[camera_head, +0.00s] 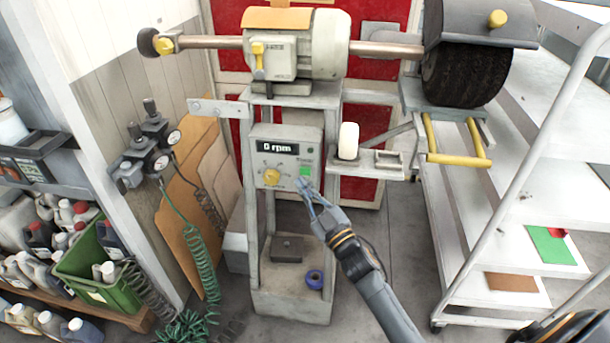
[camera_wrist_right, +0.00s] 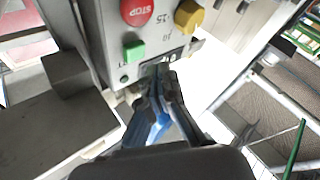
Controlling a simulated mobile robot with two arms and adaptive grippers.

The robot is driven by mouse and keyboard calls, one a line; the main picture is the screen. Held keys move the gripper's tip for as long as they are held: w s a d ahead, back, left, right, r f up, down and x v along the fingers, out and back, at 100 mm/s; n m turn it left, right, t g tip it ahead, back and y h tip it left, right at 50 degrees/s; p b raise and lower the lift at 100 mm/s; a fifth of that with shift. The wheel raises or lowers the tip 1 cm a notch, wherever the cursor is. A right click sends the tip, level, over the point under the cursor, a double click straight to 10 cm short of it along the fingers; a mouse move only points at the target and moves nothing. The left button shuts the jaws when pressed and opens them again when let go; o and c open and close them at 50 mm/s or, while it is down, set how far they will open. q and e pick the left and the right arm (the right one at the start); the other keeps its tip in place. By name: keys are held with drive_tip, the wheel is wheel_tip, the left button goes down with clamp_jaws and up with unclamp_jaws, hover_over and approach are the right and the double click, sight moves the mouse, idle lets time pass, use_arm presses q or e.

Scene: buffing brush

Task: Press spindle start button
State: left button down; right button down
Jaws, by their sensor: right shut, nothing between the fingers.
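The grey control box (camera_head: 285,155) stands on the machine's stand below the motor. Its display (camera_head: 278,148) shows an rpm reading with a blurred digit. A yellow knob (camera_head: 271,177) and a green button (camera_head: 305,171) are on its front. The wrist view shows the green button (camera_wrist_right: 134,50), the red STOP button (camera_wrist_right: 137,10) and the yellow knob (camera_wrist_right: 188,15). My right gripper (camera_head: 302,184) is shut and empty, just below the green button in the head view. In the wrist view its fingertips (camera_wrist_right: 160,74) are beside the button, near the panel edge; contact is unclear. My left gripper is not in view.
The motor (camera_head: 325,45) and a black buffing brush (camera_head: 465,72) are above. A bracket with a white cylinder (camera_head: 348,141) juts out right of the box. Gauges with coiled hoses (camera_head: 201,260) hang at left. A white shelf cart (camera_head: 510,225) stands at right.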

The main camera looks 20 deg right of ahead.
drive_tip(key=shift+w+d, duration=0.35)
drive_tip(key=shift+w, duration=0.2)
idle(1.1)
drive_tip(key=shift+w+d, duration=0.25)
drive_tip(key=shift+w, duration=0.1)
drive_tip(key=shift+w+d, duration=0.2)
drive_tip(key=shift+w, duration=0.1)
idle(0.7)
idle(0.3)
drive_tip(key=shift+s+a, duration=0.45)
drive_tip(key=shift+s, duration=0.25)
drive_tip(key=shift+s+a+p, duration=0.55)
drive_tip(key=shift+s+a, duration=0.15)
drive_tip(key=shift+s, duration=0.35)
drive_tip(key=shift+s+a+p, duration=0.5)
drive_tip(key=shift+s+a, duration=0.2)
drive_tip(key=shift+s, duration=0.3)
